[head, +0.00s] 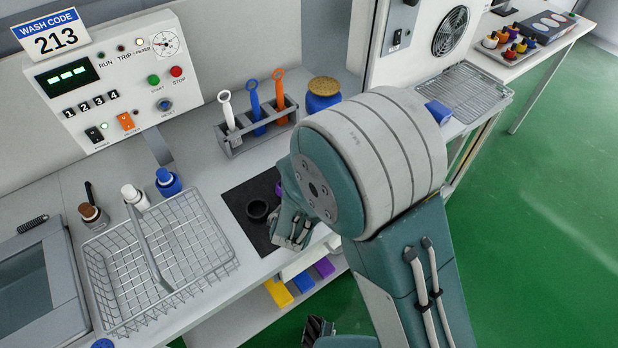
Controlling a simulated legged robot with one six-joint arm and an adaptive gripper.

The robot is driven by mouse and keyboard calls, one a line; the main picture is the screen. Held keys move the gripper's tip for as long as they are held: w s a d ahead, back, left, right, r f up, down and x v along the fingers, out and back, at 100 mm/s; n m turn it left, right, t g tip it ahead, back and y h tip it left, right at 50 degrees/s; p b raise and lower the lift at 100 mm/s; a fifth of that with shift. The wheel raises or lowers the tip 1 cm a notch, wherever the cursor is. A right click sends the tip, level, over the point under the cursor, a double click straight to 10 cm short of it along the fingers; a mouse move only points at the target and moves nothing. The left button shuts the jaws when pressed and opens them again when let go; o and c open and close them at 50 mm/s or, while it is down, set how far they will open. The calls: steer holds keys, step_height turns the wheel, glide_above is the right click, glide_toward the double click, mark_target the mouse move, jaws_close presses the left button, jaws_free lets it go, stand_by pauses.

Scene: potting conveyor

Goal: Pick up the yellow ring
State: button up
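No yellow ring can be made out in the head view; my arm hides part of the bench. A black ring-shaped piece (258,210) lies on a dark mat (237,197) on the bench. A small purple piece (278,188) shows at the mat's right side, partly covered by my arm. My gripper (292,238) is low over the mat's right edge, just right of the black piece. It is small and partly hidden by my arm, so I cannot tell whether its fingers are open or shut.
A wire basket (205,225) stands left of the mat. Behind the mat are a grey rack (233,143) with white, blue and orange tools and a blue jar (322,97). Yellow (279,292), blue (304,281) and purple (324,267) blocks sit below the bench edge.

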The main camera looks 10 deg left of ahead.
steer(key=shift+w+d+f, duration=0.2)
steer(key=shift+w+f, duration=0.1)
steer(key=c, duration=1)
steer(key=shift+o, duration=0.2)
steer(key=shift+a, duration=0.1)
steer(key=shift+r, duration=0.15)
